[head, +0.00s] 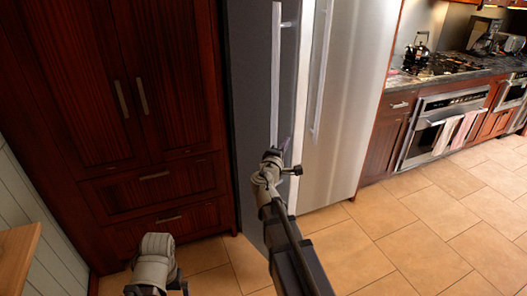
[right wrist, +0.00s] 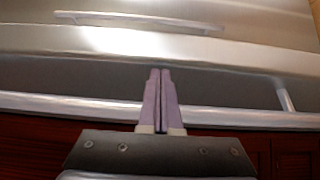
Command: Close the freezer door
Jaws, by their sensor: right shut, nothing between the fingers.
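The freezer door (head: 254,100) is the narrow dark-grey left door of the steel fridge. It appears slightly ajar, its bright side edge (head: 303,85) standing forward of the right-hand door (head: 352,100). Its long vertical handle (head: 276,75) also crosses the right wrist view (right wrist: 230,115). My right gripper (head: 284,145) is at the lower part of this door, close to the handle. In the right wrist view its purple fingers (right wrist: 160,75) are together and empty, overlapping the handle and pointing at the door. Contact cannot be told.
Dark red wood cabinets (head: 150,110) stand to the left of the fridge. An oven (head: 440,125) and a stove top (head: 437,65) are at the right. The tiled floor (head: 390,235) in front is clear. A wooden edge (head: 17,258) shows at lower left.

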